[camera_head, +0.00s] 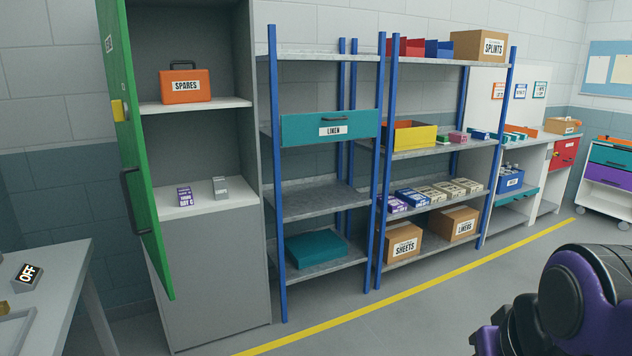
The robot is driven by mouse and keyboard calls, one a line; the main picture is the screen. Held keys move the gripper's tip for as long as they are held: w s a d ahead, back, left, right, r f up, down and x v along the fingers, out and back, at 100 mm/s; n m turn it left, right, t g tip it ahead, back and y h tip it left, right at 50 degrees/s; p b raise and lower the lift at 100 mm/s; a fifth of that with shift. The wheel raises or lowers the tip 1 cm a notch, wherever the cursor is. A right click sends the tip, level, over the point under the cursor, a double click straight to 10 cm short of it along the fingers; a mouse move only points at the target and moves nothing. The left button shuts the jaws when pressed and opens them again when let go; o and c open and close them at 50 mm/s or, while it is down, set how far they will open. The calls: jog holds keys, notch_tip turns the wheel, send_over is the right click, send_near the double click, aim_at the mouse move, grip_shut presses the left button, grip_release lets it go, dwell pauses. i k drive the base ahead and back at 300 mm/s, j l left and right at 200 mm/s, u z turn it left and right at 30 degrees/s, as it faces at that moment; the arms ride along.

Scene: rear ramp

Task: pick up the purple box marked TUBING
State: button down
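A small purple and white box (184,196) stands upright on the lower shelf of the open grey cabinet, left of a grey and white box (220,189). Its lettering is too small to read surely, so I cannot confirm TUBING. Other purple and white boxes (394,205) lie at the left end of a row on the right rack; their print is also unreadable. Part of my purple and black arm shows at the lower right, far from the cabinet. My gripper's fingertips are not in view.
The cabinet's green door (137,170) stands open at its left. An orange SPARES case (185,86) sits on the shelf above. A grey table (60,275) stands at the lower left. Blue-post racks (318,204) stand right of the cabinet. The floor (400,325) before them is clear.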

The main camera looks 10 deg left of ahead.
aim_at(184, 195)
jog(key=u, duration=1.25)
jog(key=i+l, duration=0.2)
jog(key=i, duration=0.3)
jog(key=i+l, duration=0.25)
jog(key=i, duration=0.2)
jog(key=i+l, duration=0.2)
jog(key=i, duration=0.3)
jog(key=i+l, duration=0.25)
jog(key=i, duration=0.25)
jog(key=i+l, duration=0.2)
jog(key=i, duration=0.3)
